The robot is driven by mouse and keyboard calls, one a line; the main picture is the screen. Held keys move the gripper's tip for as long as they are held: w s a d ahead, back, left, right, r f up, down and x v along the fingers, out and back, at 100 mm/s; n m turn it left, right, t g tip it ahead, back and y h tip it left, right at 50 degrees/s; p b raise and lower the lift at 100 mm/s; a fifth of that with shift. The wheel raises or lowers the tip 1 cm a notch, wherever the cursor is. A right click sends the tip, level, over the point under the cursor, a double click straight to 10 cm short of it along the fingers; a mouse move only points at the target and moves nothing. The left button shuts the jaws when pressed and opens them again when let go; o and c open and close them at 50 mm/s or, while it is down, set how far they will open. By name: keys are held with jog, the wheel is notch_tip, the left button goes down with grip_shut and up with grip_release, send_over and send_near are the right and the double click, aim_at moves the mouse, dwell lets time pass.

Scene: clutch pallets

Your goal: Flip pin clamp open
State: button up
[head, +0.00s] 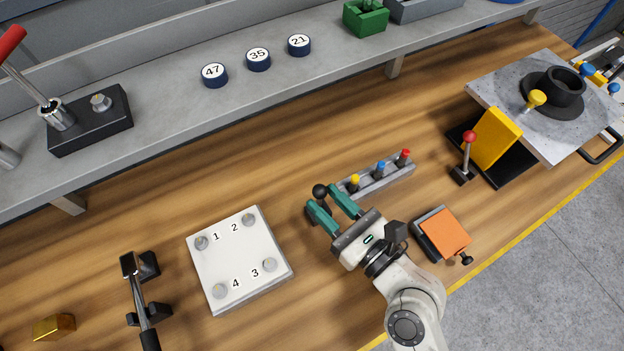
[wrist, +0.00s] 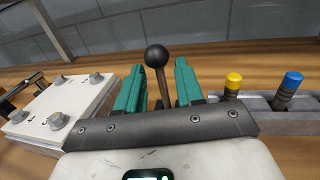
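A lever with a black ball knob (head: 320,190) stands at the left end of a grey block (head: 384,186) that holds yellow, blue and red pins; I take it to be the pin clamp. My gripper (head: 323,198) is open, with its green fingers on either side of the lever. In the wrist view the knob (wrist: 157,56) and its dark stem rise upright between the fingers, with gaps on both sides. The yellow pin (wrist: 233,82) and the blue pin (wrist: 290,82) stand to the right of the fingers. The base of the lever is hidden by my gripper.
A white plate (head: 240,262) with numbered studs lies to the left, with a black-handled toggle clamp (head: 140,300) beyond it. An orange pad (head: 445,233) lies to the right. A red-knobbed lever (head: 468,150) and yellow block (head: 495,138) stand farther right. A grey shelf (head: 330,50) runs behind.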

jog(key=shift+x, duration=2.2)
grip_shut()
